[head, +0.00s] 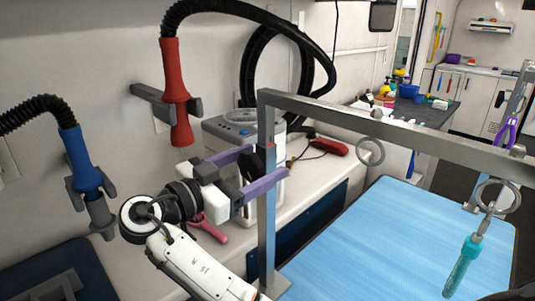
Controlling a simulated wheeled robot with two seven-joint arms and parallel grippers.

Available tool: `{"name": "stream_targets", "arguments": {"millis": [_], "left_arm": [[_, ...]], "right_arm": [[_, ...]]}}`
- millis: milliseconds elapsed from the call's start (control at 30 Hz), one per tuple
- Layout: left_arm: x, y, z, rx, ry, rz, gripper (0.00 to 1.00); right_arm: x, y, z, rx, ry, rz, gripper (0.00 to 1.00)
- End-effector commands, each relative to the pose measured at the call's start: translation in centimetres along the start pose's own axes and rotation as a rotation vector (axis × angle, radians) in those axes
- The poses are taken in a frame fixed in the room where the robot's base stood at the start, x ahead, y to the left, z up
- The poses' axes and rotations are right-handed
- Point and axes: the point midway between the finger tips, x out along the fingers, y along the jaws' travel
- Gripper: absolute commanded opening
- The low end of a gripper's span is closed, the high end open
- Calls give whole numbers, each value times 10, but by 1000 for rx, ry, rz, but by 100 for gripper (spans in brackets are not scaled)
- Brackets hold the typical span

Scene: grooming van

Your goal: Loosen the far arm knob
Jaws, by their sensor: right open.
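A grey metal grooming arm frame (267,215) rises as an upright post at the near left edge of the blue table (400,235), with a long bar (400,136) running to the right. My right gripper (268,163) is open, its two purple fingers pointing right toward the upper post. A small dark piece (258,158) shows between the fingers, beside the post; it may be the knob, but it is partly hidden. I cannot tell whether the fingers touch it. My left gripper is out of view.
A red dryer nozzle (175,90) and a blue nozzle (82,160) hang on the wall at left. A grey machine (222,128) stands on the counter behind my gripper. Rings (370,151) and a teal-handled tool (464,262) hang at the bar. The blue tabletop is clear.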

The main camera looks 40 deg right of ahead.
Motion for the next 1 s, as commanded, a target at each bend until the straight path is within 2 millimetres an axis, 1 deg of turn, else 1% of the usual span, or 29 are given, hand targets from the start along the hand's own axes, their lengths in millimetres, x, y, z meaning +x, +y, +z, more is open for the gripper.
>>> {"name": "stream_targets", "arguments": {"millis": [33,100,200,300,533,567,600,800,1000], "left_arm": [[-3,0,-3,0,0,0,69],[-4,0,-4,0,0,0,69],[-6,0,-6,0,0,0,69],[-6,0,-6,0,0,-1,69],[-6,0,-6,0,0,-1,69],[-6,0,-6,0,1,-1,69],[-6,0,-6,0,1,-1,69],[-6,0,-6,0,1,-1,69],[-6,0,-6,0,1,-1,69]], "right_arm": [[8,0,-2,-1,3,0,69],[17,0,-1,-3,2,0,69],[26,0,0,-3,1,0,69],[29,0,0,-1,0,-2,69],[30,0,1,-2,0,-2,69],[30,0,1,-2,0,-2,67],[30,0,1,-2,0,-2,60],[30,0,1,-2,0,-2,27],[30,0,1,-17,-1,-2,27]]}}
